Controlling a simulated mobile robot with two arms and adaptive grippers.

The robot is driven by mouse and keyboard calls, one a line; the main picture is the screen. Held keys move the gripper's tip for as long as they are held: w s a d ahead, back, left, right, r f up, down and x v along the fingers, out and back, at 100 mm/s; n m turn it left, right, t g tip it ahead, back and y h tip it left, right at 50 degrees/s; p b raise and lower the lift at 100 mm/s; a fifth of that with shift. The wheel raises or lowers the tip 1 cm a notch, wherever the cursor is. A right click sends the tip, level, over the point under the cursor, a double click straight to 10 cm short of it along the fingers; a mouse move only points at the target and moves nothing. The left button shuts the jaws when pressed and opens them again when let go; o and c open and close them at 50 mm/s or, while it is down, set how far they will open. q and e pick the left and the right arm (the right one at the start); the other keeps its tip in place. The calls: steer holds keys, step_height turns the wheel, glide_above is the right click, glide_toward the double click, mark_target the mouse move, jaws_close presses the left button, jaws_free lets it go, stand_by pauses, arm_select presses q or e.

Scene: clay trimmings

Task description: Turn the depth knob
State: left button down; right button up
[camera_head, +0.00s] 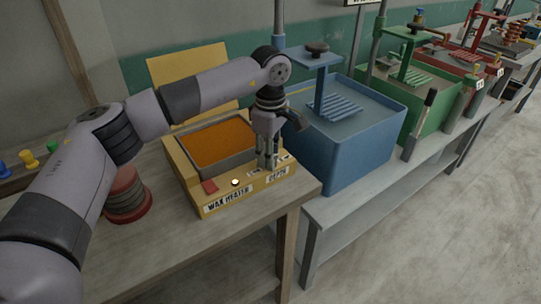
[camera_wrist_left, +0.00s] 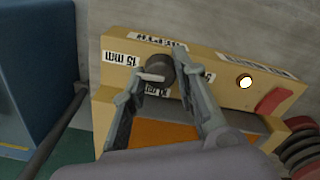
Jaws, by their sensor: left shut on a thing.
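The yellow wax heater (camera_head: 199,198) sits on the table with a pan of orange wax (camera_head: 225,146). The dark round depth knob (camera_wrist_left: 159,67) with a pale pointer is on its top front ledge, among white labels. One label (camera_wrist_left: 121,60) reads 15 mm; others are partly covered. My left gripper (camera_head: 267,160) reaches down to this ledge, and in the left wrist view its fingers (camera_wrist_left: 156,75) are shut on the knob from both sides. The fingers largely hide the knob in the head view. My right gripper is not in view.
A small lit lamp (camera_head: 235,182) and a red switch (camera_head: 209,187) sit on the heater's ledge. A red spool (camera_head: 127,196) stands left of it. A blue tank (camera_head: 348,142) stands close on the right. The table front is clear.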

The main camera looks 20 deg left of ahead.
arm_select(q)
steer(key=shift+m, duration=0.4)
steer(key=c, duration=1.3)
jaws_free()
step_height(320, 180, up, 12)
